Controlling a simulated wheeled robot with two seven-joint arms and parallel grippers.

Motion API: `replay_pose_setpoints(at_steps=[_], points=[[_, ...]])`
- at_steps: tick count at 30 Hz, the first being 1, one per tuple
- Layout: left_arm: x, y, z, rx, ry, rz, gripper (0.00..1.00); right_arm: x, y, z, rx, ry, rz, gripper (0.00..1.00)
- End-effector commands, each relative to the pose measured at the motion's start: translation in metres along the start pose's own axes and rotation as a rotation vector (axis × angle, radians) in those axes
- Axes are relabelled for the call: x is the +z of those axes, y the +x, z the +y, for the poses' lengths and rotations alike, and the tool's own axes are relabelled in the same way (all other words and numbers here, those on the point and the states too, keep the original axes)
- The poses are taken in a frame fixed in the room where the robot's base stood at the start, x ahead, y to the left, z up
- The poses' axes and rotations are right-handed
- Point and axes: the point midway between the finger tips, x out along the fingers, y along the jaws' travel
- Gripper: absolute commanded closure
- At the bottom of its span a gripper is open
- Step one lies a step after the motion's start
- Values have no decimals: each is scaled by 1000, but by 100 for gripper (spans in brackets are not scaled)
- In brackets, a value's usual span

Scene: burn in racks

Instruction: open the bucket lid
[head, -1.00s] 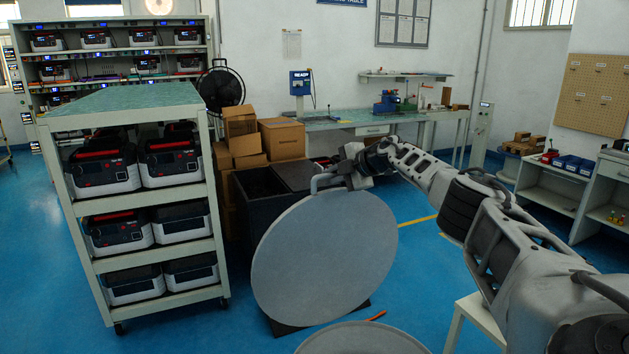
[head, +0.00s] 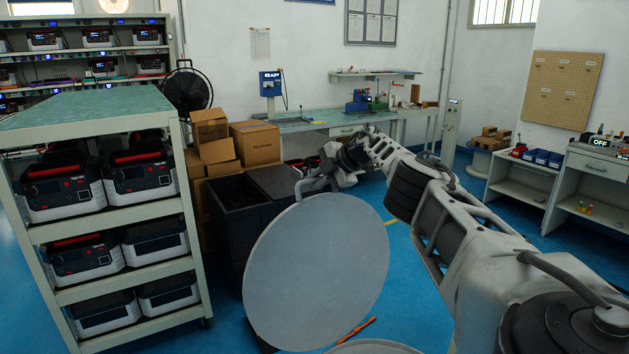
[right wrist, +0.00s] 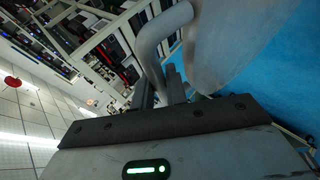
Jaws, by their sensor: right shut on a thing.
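The bucket lid (head: 318,275) is a large flat grey disc in the middle of the head view, tilted steeply with its broad face towards me. A bent grey tube handle (head: 309,186) stands at its upper edge. My right gripper (head: 327,177) is at that handle. In the right wrist view, the fingers (right wrist: 172,88) are shut on the handle (right wrist: 152,48), and the lid (right wrist: 225,45) fills the upper right. The bucket cannot be made out for certain. My left gripper is not in view.
A shelf rack (head: 105,120) of power units stands at left. A dark open bin (head: 232,222) and cardboard boxes (head: 255,143) are behind the lid. A pale round surface (head: 375,348) shows at the bottom edge. The blue floor (head: 415,290) is clear right of the lid.

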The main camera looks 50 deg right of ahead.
Motion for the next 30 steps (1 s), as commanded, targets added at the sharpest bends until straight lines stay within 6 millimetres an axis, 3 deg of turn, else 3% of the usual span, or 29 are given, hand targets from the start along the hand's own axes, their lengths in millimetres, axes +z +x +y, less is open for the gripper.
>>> replay_pose_setpoints(at_steps=[3, 4, 6, 20, 26, 30], points=[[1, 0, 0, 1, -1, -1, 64, -2, 2, -2, -7, -5, 6, 100], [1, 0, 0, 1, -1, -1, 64, -2, 2, -2, -8, -5, 7, 80], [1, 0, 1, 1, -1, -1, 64, -2, 2, -2, -7, -4, 6, 64], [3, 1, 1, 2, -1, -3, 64, 1, -8, -1, -2, -1, 4, 64], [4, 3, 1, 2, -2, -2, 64, 0, -27, -2, -3, -5, 2, 64], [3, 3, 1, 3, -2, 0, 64, 0, -56, -1, -1, -4, 1, 64]])
